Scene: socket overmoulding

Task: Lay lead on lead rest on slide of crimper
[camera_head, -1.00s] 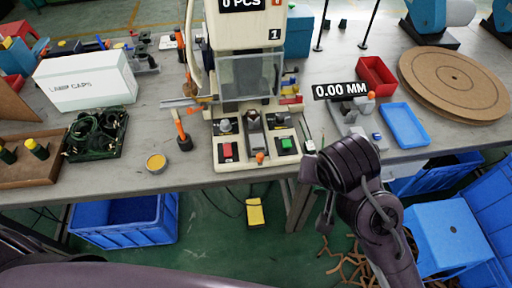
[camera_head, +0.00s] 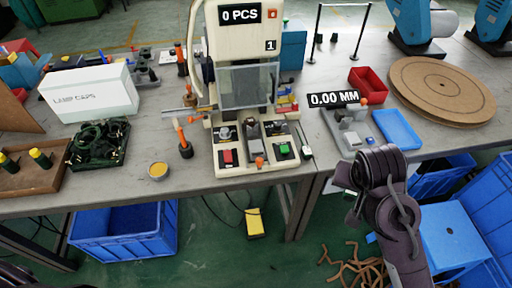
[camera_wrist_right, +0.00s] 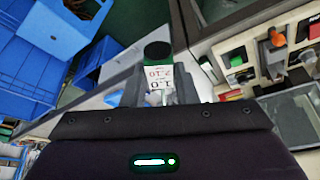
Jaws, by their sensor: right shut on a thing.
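The crimper (camera_head: 243,95) is the cream machine at the middle of the bench, with a "0 PCS" display and a clear guard. Its grey slide (camera_head: 253,137) sits low at the front, between the red and green buttons; I cannot make out the lead rest. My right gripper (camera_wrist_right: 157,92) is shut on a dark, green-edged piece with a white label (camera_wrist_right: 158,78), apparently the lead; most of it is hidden. My right arm (camera_head: 380,165) is right of the crimper, at the bench's front edge, apart from the slide. My left gripper is out of view.
A tray of green coiled leads (camera_head: 98,145) and a white box (camera_head: 88,93) stand left. An orange-handled tool (camera_head: 183,142) stands beside the crimper. The gauge (camera_head: 348,130), blue tray (camera_head: 397,129) and red bin (camera_head: 368,83) are right.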

